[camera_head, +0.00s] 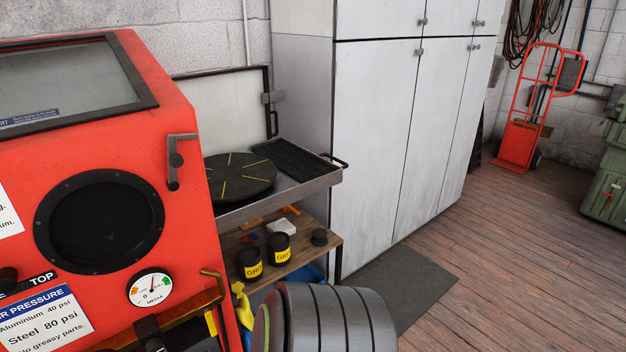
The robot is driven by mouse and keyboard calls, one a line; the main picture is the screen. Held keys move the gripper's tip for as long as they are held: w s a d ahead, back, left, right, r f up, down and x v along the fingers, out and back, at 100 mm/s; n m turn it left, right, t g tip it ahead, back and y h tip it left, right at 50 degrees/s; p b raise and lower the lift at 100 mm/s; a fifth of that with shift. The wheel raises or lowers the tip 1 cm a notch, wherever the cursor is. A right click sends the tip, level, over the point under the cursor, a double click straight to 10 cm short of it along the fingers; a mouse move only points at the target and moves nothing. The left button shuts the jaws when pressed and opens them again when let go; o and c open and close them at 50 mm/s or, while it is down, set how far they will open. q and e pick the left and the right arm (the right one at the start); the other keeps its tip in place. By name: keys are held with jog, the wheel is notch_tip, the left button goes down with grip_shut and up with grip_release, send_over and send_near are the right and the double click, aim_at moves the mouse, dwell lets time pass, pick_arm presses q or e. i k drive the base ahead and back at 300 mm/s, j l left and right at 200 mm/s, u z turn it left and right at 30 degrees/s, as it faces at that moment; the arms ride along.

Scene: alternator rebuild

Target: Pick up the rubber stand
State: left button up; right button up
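I cannot tell for sure which thing is the rubber stand. A small dark round piece (320,237) sits at the right end of the wooden shelf, under the metal tray. A larger flat black disc (240,177) with yellow radial marks lies in the tray above. Neither of my grippers shows in the head view.
A red blast cabinet (185,215) fills the left. The metal tray (282,200) overhangs the shelf (322,252), which holds two black jars (279,248) and a white block (281,227). A grey ribbed drum (345,320) stands in front. Wooden floor (500,250) is clear at right.

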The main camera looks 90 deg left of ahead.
aim_at(319, 239)
jog(key=l+u, duration=0.1)
jog(key=u, duration=2.6)
jog(key=i+l+u, duration=0.15)
jog(key=i+l, duration=0.5)
jog(key=i, duration=0.1)
